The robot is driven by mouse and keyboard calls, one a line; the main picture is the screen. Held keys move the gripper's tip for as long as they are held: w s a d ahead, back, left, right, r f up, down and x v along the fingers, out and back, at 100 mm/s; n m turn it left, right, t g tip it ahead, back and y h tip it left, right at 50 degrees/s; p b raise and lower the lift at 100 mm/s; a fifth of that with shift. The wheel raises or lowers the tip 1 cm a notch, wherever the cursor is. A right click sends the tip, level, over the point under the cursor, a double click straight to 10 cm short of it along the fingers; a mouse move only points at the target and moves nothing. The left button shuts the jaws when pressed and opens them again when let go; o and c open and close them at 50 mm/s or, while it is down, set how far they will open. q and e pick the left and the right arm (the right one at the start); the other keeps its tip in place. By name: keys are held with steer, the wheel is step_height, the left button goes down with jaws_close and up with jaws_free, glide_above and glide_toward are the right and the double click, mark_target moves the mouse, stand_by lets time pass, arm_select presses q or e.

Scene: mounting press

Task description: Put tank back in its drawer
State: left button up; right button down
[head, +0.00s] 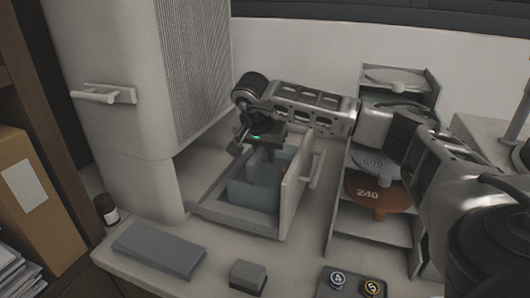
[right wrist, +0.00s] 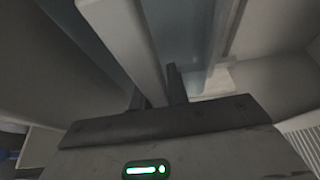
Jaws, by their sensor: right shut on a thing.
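The tank (head: 250,190) is a blue-grey translucent box in the head view. It sits within the walls of the open drawer (head: 289,205), which has a pale front and a bar handle (head: 316,170). I cannot tell whether the tank rests on the drawer floor. My right gripper (head: 262,148) points down over the tank and is shut on its upper part. In the right wrist view, a pale bar (right wrist: 128,40) runs between the dark fingers (right wrist: 157,92), with bluish tank wall (right wrist: 190,35) beside it. My left gripper is not in view.
The tall press housing (head: 130,130) stands behind and left of the drawer. A rack of discs (head: 375,195) stands close on the right. A grey slab (head: 158,248), a small grey block (head: 247,275) and a brown bottle (head: 106,209) are in front and left.

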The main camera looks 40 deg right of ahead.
steer(key=c, duration=1.4)
jaws_free()
steer(key=shift+o, duration=0.2)
steer(key=v, duration=1.2)
